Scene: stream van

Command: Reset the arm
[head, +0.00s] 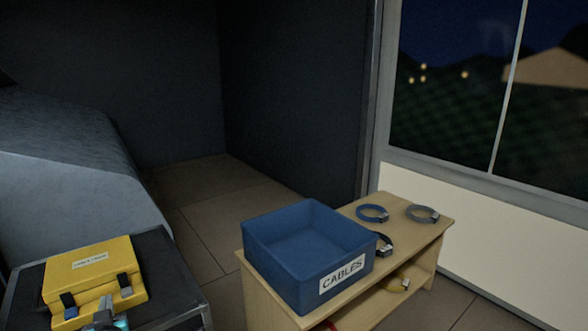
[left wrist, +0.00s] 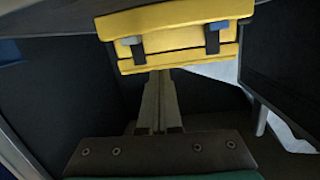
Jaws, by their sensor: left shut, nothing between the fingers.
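My left gripper (head: 107,304) shows at the bottom left of the head view, in front of the yellow case. In the left wrist view its two fingers (left wrist: 158,78) lie together with nothing between them, pointing toward the case front. The yellow case (head: 88,266) is closed, with a label on its lid and dark latches, and rests on a dark stand. The case also shows at the top of the left wrist view (left wrist: 180,25). I cannot tell whether the fingertips touch it. My right gripper is in neither view.
A blue bin (head: 283,274) labelled CABLES stands on a wooden shelf unit (head: 424,237). Coiled cables in blue (head: 372,213), grey (head: 422,214) and black (head: 384,243) lie beside it. Floor (head: 205,208) is clear behind.

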